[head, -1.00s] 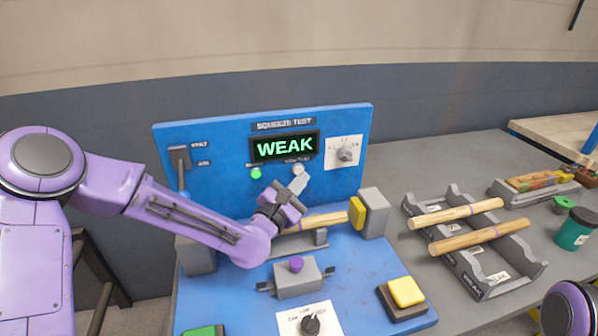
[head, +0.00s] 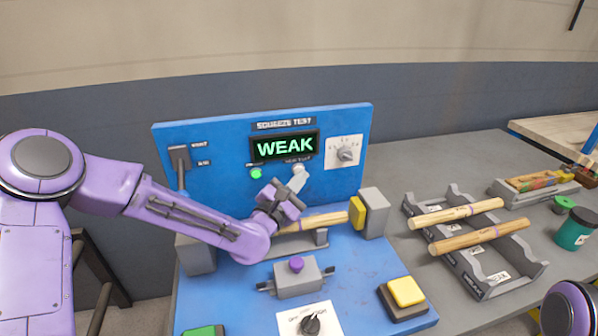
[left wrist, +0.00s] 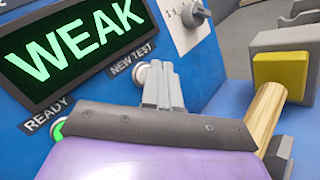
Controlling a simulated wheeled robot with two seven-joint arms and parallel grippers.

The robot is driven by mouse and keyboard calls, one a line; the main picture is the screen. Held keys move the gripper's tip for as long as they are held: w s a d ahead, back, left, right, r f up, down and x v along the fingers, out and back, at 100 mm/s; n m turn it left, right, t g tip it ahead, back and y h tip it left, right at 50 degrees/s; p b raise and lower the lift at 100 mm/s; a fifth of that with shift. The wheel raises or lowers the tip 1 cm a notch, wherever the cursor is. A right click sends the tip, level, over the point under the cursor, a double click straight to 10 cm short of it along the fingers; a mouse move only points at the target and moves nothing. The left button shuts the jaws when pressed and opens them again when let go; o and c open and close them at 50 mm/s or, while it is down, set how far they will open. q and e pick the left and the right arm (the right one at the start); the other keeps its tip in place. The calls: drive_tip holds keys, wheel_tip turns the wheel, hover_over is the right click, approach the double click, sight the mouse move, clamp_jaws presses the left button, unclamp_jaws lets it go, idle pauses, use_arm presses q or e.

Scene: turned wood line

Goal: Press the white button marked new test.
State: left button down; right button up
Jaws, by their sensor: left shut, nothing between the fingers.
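The white button (head: 298,168) sits on the blue upright panel (head: 220,140), under the right end of a display (head: 285,147) reading WEAK in green. In the left wrist view the button (left wrist: 140,72) shows beside its NEW TEST label (left wrist: 132,58), partly covered by my fingers. My left gripper (head: 298,180) is shut and empty, its fingertips (left wrist: 160,70) at the button. I cannot tell whether they touch it. My right gripper is out of view.
A green READY light (head: 256,173) is left of the button. A wooden rod (head: 315,222) lies in the tester below, against a yellow pad (head: 357,212). A dial (head: 345,154) is to the right. A rack (head: 455,262) holds two rods.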

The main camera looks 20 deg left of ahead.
use_arm(q)
drive_tip(key=shift+w+a, duration=0.2)
drive_tip(key=shift+w, duration=0.05)
idle(0.7)
idle(0.3)
drive_tip(key=shift+s+d, duration=0.45)
drive_tip(key=shift+s, duration=0.2)
drive_tip(key=shift+s+d+b, duration=0.35)
drive_tip(key=shift+s+d, duration=0.35)
drive_tip(key=shift+s, duration=0.35)
drive_tip(key=shift+s+d+b, duration=0.3)
drive_tip(key=shift+s+d, duration=0.4)
drive_tip(key=shift+s, duration=0.3)
